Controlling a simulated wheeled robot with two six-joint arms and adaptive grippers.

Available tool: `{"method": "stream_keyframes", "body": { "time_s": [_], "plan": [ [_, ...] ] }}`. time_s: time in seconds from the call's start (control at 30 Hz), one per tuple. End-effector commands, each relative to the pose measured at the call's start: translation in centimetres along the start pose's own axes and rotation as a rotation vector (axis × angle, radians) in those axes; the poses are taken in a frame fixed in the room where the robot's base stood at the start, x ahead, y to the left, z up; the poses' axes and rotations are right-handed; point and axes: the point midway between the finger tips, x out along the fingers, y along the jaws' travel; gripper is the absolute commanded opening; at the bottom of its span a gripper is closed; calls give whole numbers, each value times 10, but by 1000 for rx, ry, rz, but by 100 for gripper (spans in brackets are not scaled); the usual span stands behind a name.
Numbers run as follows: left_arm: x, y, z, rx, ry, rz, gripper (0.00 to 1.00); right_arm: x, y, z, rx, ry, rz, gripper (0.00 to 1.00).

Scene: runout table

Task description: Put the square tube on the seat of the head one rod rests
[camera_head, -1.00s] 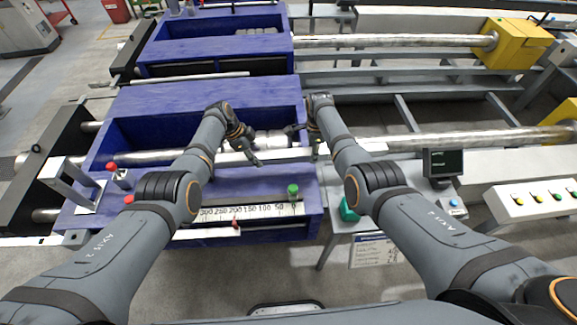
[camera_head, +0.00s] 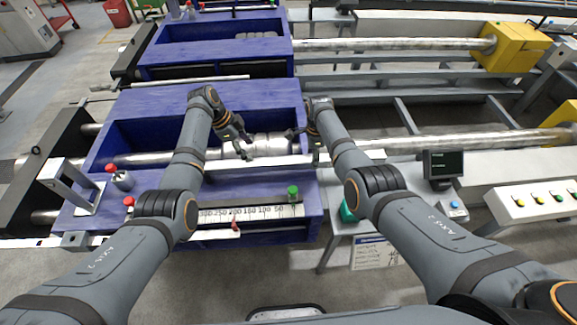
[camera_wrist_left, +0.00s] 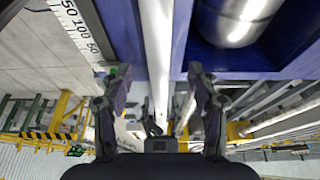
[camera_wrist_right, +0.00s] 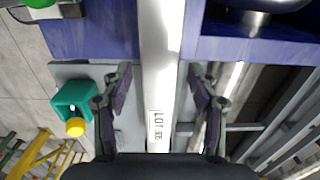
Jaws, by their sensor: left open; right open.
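The square tube (camera_head: 345,158) is a long pale bar lying left to right along the front of the near blue bench. In the left wrist view the tube (camera_wrist_left: 158,45) runs between the fingers of my open left gripper (camera_head: 246,145), which is above and just behind it in the head view. In the right wrist view the tube (camera_wrist_right: 160,70), with a LOT label, runs between the fingers of my open right gripper (camera_wrist_right: 160,85). Neither gripper grips it. I cannot clearly identify the seat of the head one rod rests; my arms hide part of the bench.
A thick metal rod (camera_head: 145,159) lies in the near blue bench (camera_head: 160,97). A number scale (camera_head: 262,212), a green knob (camera_head: 293,191) and red knobs (camera_head: 110,168) are along its front. A monitor (camera_head: 443,164) and button panel (camera_head: 535,198) stand at right.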

Motion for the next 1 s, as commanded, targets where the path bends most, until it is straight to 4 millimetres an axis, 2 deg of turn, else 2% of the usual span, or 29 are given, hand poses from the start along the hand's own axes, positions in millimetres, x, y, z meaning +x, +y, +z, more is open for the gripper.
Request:
{"method": "stream_keyframes", "body": {
  "time_s": [0.1,0.2,0.33,0.57,0.73,0.9,1.0],
  "plan": [
    [-26,0,0,1,-1,-1,60,0,0,0,0,0,0,60],
    [-40,-1,0,-1,0,0,60,0,0,0,0,0,0,60],
    [-49,0,0,0,1,2,60,0,0,0,0,0,0,60],
    [-51,0,0,0,1,3,60,-5,-1,0,0,0,-1,60],
    [-50,0,0,0,1,3,60,-33,0,0,0,-1,-4,60],
    [-50,0,0,0,1,2,60,-77,-1,0,1,-1,-4,60],
    [-50,0,0,0,1,2,60,-97,-1,0,1,-1,-4,60]
  ]
}}
